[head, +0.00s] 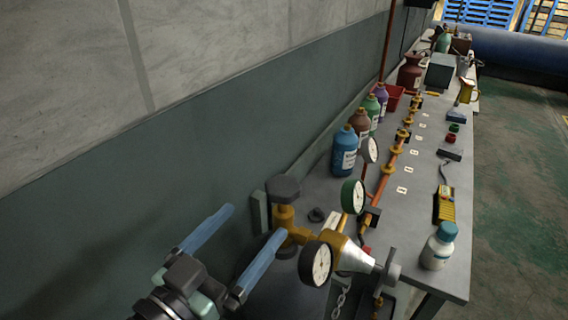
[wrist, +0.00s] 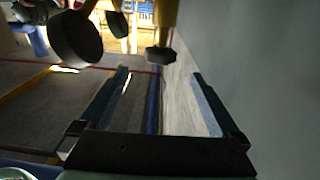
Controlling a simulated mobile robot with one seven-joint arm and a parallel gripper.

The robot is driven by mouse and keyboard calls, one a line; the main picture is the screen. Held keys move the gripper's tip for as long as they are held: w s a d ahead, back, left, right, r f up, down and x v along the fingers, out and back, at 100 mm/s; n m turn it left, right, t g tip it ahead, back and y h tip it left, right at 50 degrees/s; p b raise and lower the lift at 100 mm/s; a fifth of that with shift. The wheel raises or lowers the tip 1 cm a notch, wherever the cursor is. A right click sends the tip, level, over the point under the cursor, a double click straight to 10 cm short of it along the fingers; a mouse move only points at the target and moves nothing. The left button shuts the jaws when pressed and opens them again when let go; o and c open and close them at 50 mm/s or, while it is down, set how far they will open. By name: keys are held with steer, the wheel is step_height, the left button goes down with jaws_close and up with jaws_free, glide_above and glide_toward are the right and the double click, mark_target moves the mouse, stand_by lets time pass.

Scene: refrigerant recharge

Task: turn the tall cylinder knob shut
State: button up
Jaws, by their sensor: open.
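The dark knob (head: 284,188) sits on top of a brass valve (head: 284,220) at the lower middle of the head view. In the wrist view the knob (wrist: 160,60) shows at the end of a yellow stem, upside down. My gripper (head: 255,222) is open, with its two blue fingers spread apart and nothing between them. It is to the left of the knob in the head view, with its fingers pointing toward the valve. In the wrist view the knob appears just beyond the fingertips (wrist: 160,74), between them sideways. The cylinder body under the valve is mostly hidden.
Pressure gauges (head: 316,263) and a regulator stand right of the valve. A long grey bench (head: 400,235) carries several bottles (head: 344,150), an orange pipe, a yellow meter (head: 444,205) and a white jar (head: 438,246). A wall (head: 150,170) runs along the left.

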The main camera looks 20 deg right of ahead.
mark_target(294, 180)
steer(key=shift+n+t+y, duration=0.4)
steer(key=shift+t+y, duration=0.1)
steer(key=shift+y, duration=0.1)
steer(key=p+x, duration=0.1)
steer(key=x, duration=0.2)
steer(key=p+x, duration=0.2)
steer(key=x, duration=0.2)
steer(key=p+x, duration=0.2)
steer(key=x, duration=0.1)
steer(key=shift+s+d, duration=0.1)
steer(key=shift+d, duration=0.45)
steer(key=c, duration=1.4)
steer(key=shift+f+m+g+h+b, duration=0.3)
steer(key=shift+b, duration=0.9)
steer(key=m+g+h+b, duration=0.1)
steer(key=m+g+b, duration=0.1)
steer(key=b, duration=0.2)
steer(key=shift+g+h, duration=0.3)
steer(key=shift+h, duration=0.1)
steer(key=shift+r+m+g+b, duration=0.2)
steer(key=shift+m+g+b, duration=0.1)
steer(key=shift+g+b, duration=0.25)
